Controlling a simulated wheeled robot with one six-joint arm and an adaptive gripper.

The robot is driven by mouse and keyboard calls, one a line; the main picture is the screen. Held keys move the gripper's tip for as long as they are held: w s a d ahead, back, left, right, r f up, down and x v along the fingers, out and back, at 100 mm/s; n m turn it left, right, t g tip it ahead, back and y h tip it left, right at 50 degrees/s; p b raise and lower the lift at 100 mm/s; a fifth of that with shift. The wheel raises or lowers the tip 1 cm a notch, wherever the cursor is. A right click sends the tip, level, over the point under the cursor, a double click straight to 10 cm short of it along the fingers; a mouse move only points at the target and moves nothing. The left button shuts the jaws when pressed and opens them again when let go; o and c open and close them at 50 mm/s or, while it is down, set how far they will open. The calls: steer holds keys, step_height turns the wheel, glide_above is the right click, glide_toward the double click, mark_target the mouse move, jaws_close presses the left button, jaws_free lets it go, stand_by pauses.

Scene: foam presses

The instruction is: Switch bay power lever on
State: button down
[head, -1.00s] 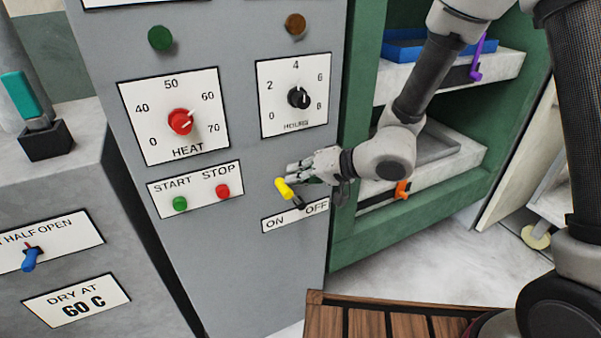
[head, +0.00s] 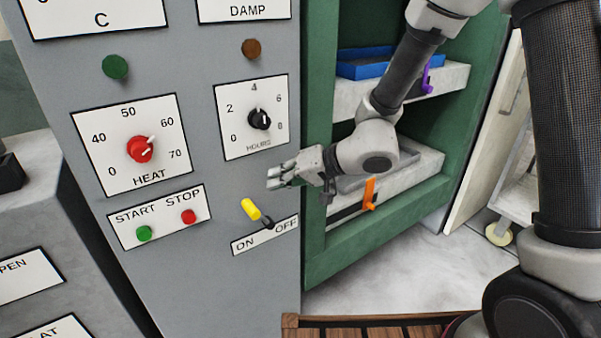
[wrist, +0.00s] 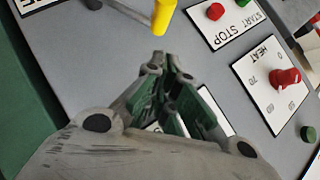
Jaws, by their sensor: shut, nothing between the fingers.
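The bay power lever with a yellow handle (head: 251,209) is on the grey panel, above the ON/OFF label (head: 265,235). Its dark base sits between the two words, and the yellow handle leans up and left, toward the ON side. The lever also shows at the top of the wrist view (wrist: 162,15). My gripper (head: 272,180) is shut and empty, above and a little right of the lever handle, in front of the panel. In the wrist view my fingertips (wrist: 159,58) point toward the lever, with a gap between them and the yellow handle.
The red heat knob (head: 139,149), black hours knob (head: 259,119), green start button (head: 144,233) and red stop button (head: 189,216) are nearby on the panel. Right of it is a green-framed bay (head: 318,150) with shelves, a purple lever (head: 428,76) and an orange lever (head: 369,192).

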steer(key=v, duration=0.7)
steer(key=shift+r, duration=0.3)
steer(key=shift+s+d, duration=0.1)
